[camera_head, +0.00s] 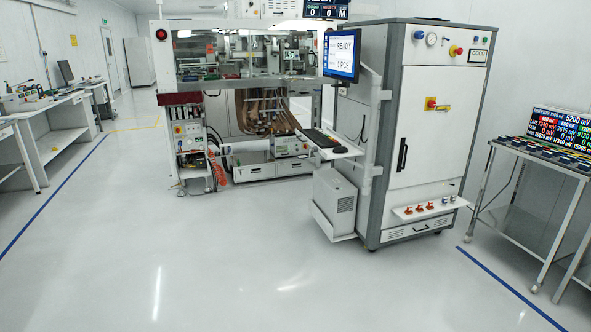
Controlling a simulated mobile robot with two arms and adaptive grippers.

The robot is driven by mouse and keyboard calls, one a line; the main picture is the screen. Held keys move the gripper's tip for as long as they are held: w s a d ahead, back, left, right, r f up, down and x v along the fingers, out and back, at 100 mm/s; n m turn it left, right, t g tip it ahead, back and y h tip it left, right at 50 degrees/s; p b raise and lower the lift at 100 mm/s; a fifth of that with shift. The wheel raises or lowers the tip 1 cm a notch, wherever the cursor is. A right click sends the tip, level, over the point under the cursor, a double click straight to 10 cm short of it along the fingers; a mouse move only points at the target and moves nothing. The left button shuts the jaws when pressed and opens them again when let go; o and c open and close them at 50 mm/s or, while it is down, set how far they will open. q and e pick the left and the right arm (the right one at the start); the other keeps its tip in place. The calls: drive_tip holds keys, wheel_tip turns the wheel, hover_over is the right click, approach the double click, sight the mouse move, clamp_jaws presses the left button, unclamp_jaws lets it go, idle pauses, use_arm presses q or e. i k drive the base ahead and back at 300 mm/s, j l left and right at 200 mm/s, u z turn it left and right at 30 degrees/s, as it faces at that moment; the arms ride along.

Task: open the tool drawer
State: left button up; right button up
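A tall white cabinet with grey edges (425,150) stands right of centre, some distance away across the floor. A low, wide drawer (400,234) is at its base, with a small dark handle (421,229) on its front. The drawer front looks flush with the cabinet, so it appears closed. I cannot tell for sure that this is the tool drawer. Its contents are hidden. Neither of my grippers is in view.
A ledge (430,209) with several small red and grey parts juts out just above the drawer. A grey box (335,200) stands on a low platform left of the cabinet. A cart (540,160) stands at right. The floor (260,270) in front is clear.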

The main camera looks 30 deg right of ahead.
sight(292, 162)
drive_tip(key=i+j+z, duration=0.1)
drive_tip(key=i+z, duration=0.35)
drive_tip(key=i, duration=1.9)
drive_tip(key=i+j+z, duration=0.15)
drive_tip(key=i, duration=1.65)
drive_tip(key=i+l+z, duration=0.1)
drive_tip(key=i+z, duration=0.2)
drive_tip(key=i, duration=0.6)
drive_tip(key=i+j+z, duration=0.1)
drive_tip(key=i+z, duration=0.15)
drive_tip(key=i, duration=0.65)
drive_tip(key=i+z, duration=0.1)
drive_tip(key=i, duration=0.5)
drive_tip(key=i+j+z, duration=0.1)
drive_tip(key=i, duration=0.5)
drive_tip(key=i+j, duration=0.2)
drive_tip(key=i, duration=0.4)
drive_tip(key=z, duration=0.05)
